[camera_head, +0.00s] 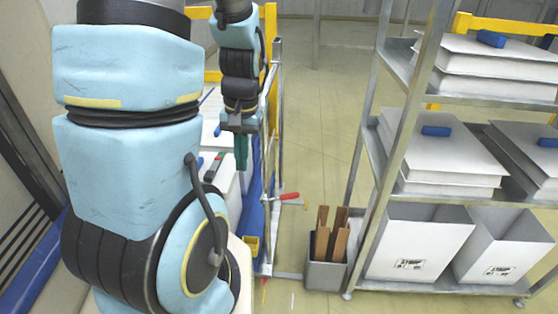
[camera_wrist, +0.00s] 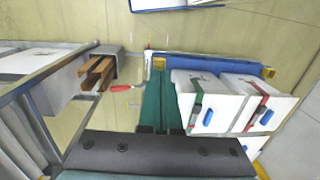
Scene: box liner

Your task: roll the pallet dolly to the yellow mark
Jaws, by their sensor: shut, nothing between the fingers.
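My gripper (camera_head: 241,152) points down with its green fingers together and empty; they also show in the wrist view (camera_wrist: 162,80). Below and beside it is a low blue frame with yellow corners (camera_head: 254,185), which looks like the pallet dolly; its long blue edge shows in the wrist view (camera_wrist: 210,65). White boxes (camera_wrist: 195,98) stand on it. The fingers overlap the frame's edge in the wrist view; I cannot tell whether they touch it. My arm hides much of the frame in the head view. I cannot make out a yellow floor mark.
A metal shelf rack (camera_head: 390,150) with white boxes stands at right. A grey bin (camera_head: 325,274) with brown pieces sits beside it. A red-handled tool (camera_head: 289,197) juts from the metal post (camera_head: 276,150) into the gap. The floor (camera_head: 325,100) is clear farther back.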

